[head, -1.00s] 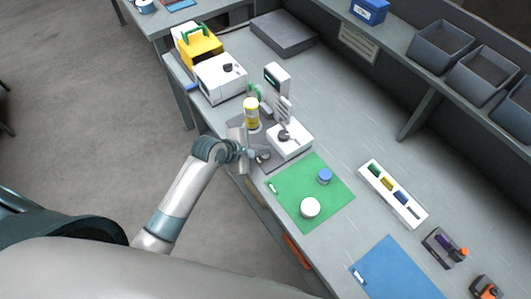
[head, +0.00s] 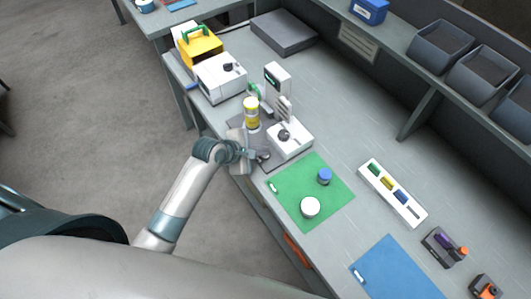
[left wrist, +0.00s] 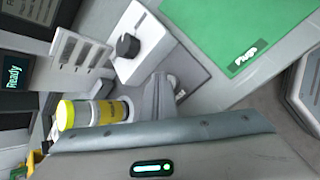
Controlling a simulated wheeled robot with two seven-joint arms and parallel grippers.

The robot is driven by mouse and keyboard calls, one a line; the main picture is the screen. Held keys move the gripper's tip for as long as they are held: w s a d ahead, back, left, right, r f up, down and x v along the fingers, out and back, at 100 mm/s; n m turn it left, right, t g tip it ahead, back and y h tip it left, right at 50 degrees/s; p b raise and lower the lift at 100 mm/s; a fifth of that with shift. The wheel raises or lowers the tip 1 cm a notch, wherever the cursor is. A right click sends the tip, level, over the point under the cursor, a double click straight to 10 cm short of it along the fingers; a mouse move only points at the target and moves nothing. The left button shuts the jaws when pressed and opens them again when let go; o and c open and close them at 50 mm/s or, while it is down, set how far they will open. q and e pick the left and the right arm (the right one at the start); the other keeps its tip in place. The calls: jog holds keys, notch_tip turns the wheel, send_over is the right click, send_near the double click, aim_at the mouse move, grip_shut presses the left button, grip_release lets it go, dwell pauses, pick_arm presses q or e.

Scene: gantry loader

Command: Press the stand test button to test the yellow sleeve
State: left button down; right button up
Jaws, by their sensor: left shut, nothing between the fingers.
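The yellow sleeve (head: 250,106) stands upright on the test stand, beside its white post with a display (head: 277,78). In the left wrist view the yellow sleeve (left wrist: 88,113) lies sideways in the picture, and the display (left wrist: 13,74) reads "Ready". My left gripper (head: 260,156) is low at the front edge of the stand's grey base, in front of the sleeve and apart from it. Its fingers (left wrist: 158,95) are shut and empty. I cannot make out the test button clearly; the gripper may cover it. My right gripper is not in view.
A white box with a black knob (head: 290,140) stands right of the gripper. A green mat (head: 290,200) holds a white and a blue round part. A white instrument (head: 220,78) stands behind left. A white tray (head: 393,193) and blue mat (head: 395,275) lie farther right.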

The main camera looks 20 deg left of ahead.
pick_arm(q)
jog(key=shift+f, duration=0.15)
dwell(0.3)
jog(key=shift+r, duration=0.8)
jog(key=shift+r, duration=0.1)
jog(key=shift+r, duration=2.45)
jog(key=shift+f, duration=0.1)
